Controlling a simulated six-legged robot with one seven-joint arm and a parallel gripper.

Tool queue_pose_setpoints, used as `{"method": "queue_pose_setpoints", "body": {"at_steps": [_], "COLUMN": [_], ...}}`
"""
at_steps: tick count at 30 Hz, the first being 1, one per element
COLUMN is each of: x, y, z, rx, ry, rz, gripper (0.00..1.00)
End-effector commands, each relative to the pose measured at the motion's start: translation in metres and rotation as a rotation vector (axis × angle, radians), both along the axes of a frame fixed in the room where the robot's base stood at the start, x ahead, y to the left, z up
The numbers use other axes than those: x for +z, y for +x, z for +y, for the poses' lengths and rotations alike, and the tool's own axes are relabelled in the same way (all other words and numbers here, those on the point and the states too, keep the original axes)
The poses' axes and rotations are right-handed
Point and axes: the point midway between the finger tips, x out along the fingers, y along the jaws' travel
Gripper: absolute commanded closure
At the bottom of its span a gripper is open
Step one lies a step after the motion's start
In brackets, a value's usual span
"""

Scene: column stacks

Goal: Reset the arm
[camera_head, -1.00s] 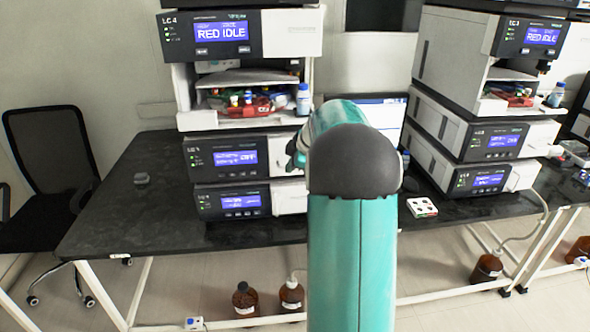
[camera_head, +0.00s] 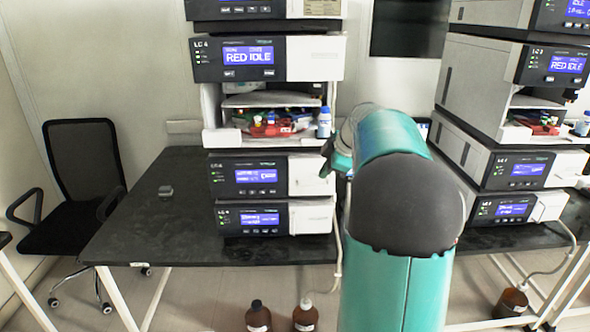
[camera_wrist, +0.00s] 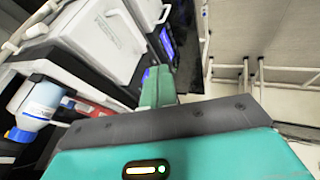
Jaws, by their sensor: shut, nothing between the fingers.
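My teal arm with its dark grey elbow cap rises in the middle right of the head view. My gripper (camera_head: 338,158) shows only in part beyond the arm, in front of the left instrument stack's right side. In the wrist view my gripper (camera_wrist: 156,86) shows as narrow teal fingers close together, with nothing seen between them. The left instrument stack (camera_head: 315,177) stands on the black bench behind it. I cannot tell the exact gap between gripper and stack.
A blue-capped bottle (camera_head: 324,122) stands on the stack's open shelf; it also shows in the wrist view (camera_wrist: 38,102). Another instrument stack (camera_head: 482,82) stands at right. Brown bottles (camera_head: 258,317) are below the black bench (camera_head: 150,225). An office chair (camera_head: 82,180) is at left.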

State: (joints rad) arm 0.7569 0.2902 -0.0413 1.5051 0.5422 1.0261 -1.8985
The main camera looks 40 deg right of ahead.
Motion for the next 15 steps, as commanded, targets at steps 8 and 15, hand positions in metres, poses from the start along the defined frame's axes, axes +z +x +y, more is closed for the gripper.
{"method": "queue_pose_setpoints", "body": {"at_steps": [8, 15], "x": [0.001, 0.019], "y": [-0.002, -0.011], "z": [0.003, 0.084], "rx": [-0.002, -0.092], "ry": [0.003, 0.072], "rz": [0.002, 0.045], "gripper": [1.0, 1.0]}}
